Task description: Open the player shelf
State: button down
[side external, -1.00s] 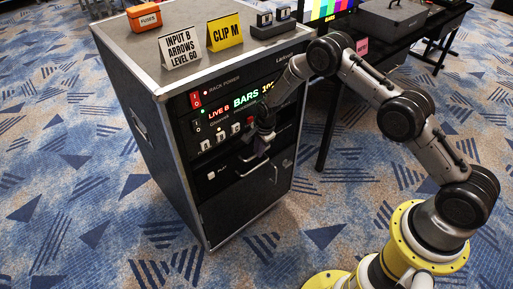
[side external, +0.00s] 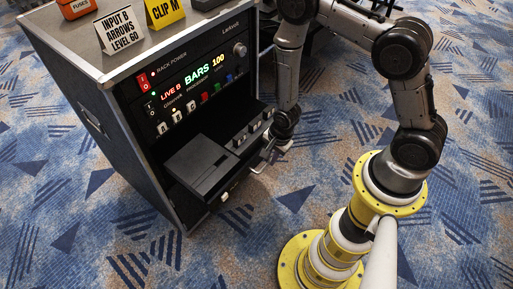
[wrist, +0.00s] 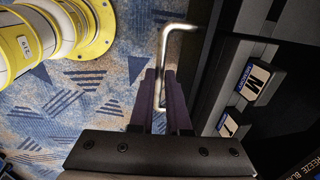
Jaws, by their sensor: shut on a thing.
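The player shelf (side external: 232,186) is slid out from the front of the black rack (side external: 88,125). The fingers hide part of the bar.
A rack panel above the shelf shows lit text and buttons (side external: 204,74). Signs (side external: 118,27) and an orange box (side external: 74,8) stand on the rack top. Patterned carpet (side external: 300,200) is open in front of the shelf. A yellow base ring of mine is close by.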

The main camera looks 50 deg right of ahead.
jog(key=s, duration=0.2)
jog(key=shift+s, duration=0.35)
jog(key=c, duration=0.9)
grip_release()
jog(key=shift+w, duration=0.1)
jog(key=shift+r, duration=0.15)
jog(key=s+r, duration=0.1)
jog(key=r, duration=0.3)
jog(key=s+r, duration=0.1)
jog(key=r, duration=0.4)
jog(key=s+r, duration=0.1)
jog(key=r, duration=0.3)
jog(key=shift+r, duration=0.15)
